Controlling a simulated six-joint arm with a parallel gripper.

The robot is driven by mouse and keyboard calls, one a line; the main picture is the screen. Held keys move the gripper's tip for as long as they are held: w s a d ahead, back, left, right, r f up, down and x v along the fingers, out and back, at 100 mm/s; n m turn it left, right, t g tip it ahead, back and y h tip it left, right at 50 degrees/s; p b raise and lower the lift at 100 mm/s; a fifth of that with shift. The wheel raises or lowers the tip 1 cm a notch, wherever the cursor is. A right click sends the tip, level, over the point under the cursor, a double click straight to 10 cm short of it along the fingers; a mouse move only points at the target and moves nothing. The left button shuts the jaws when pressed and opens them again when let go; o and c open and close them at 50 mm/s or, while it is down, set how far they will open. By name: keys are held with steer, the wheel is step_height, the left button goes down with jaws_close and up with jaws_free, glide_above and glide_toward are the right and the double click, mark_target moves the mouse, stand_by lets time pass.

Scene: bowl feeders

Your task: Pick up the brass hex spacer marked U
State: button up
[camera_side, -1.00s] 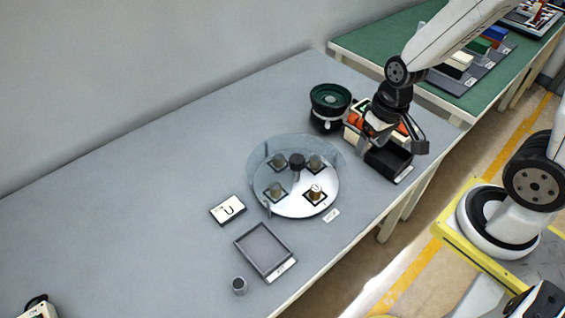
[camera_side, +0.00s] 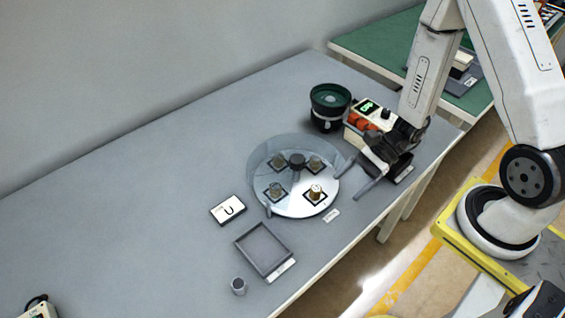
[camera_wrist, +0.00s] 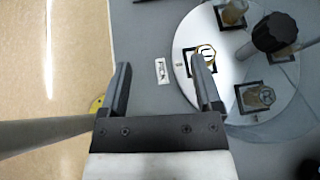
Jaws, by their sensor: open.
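A round turntable (camera_side: 296,209) under a clear cover carries several brass hex spacers on dark square pads. One spacer (camera_side: 315,192) sits at the front, nearest my gripper; in the wrist view this spacer (camera_wrist: 206,53) shows partly beside my right finger. Another spacer (camera_wrist: 260,96) shows to its right. I cannot read the letters on the spacers. A card (camera_side: 228,209) marked U lies left of the turntable. My gripper (camera_side: 362,182) is open and empty, to the right of the turntable; in the wrist view my gripper (camera_wrist: 160,88) has its fingers wide apart.
A dark knob (camera_side: 297,160) stands at the turntable's centre. An empty grey tray (camera_side: 241,240) and a small cylinder (camera_side: 239,286) are in front.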

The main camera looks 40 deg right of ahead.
mark_target(317, 188)
steer(key=m+t, duration=0.1)
steer(key=w+d+f+m+t, duration=0.1)
steer(key=m, duration=0.1)
steer(key=w+f+m+t, duration=0.1)
steer(key=shift+w+d+f+t, duration=0.1)
steer(key=shift+d+f+t, duration=0.2)
steer(key=shift+t, duration=0.1)
steer(key=shift+w+d+f+m+t, duration=0.35)
steer(key=shift+m+t, duration=0.25)
steer(key=shift+m, duration=0.2)
steer(key=shift+x, duration=1.25)
steer(key=shift+a, duration=0.1)
steer(key=shift+x, duration=2.55)
steer(key=shift+w, duration=0.2)
jaws_close()
